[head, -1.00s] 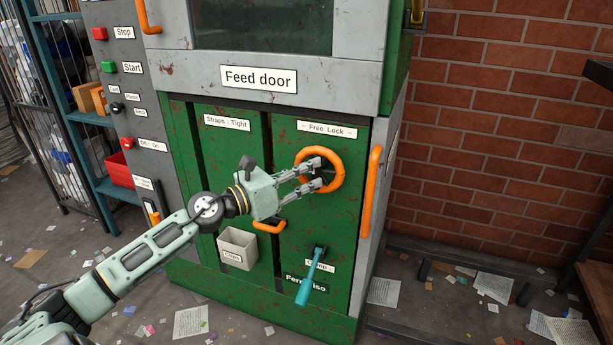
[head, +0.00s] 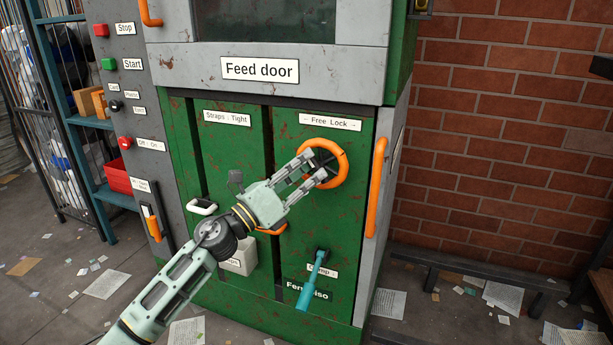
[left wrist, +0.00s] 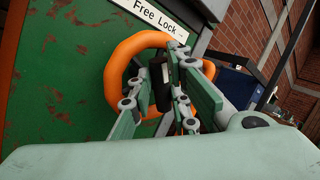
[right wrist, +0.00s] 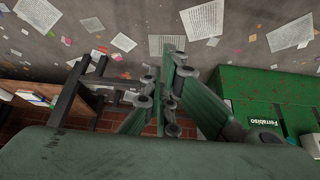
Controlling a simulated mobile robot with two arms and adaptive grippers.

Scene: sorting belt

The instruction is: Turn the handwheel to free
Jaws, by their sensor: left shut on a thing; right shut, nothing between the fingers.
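The orange handwheel (head: 343,170) is on the right green door panel, under a "Free Lock" label (head: 330,122) with arrows at both ends. My left gripper (head: 318,166) reaches it from the lower left and is shut on it, fingers at the inner part of the ring. In the left wrist view, the orange ring (left wrist: 113,72) surrounds the fingertips (left wrist: 170,90), and a dark part of the wheel shows between them. The fingers partly hide the hub and spokes. My right gripper (right wrist: 165,95) shows only in the right wrist view, shut and empty, away from the wheel.
An orange vertical handle (head: 376,188) stands right of the wheel. A teal lever (head: 312,282) is below it. A white handle (head: 203,208) and a grey bin (head: 240,260) are near my left arm. A low dark metal frame (head: 470,247) runs along the brick wall.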

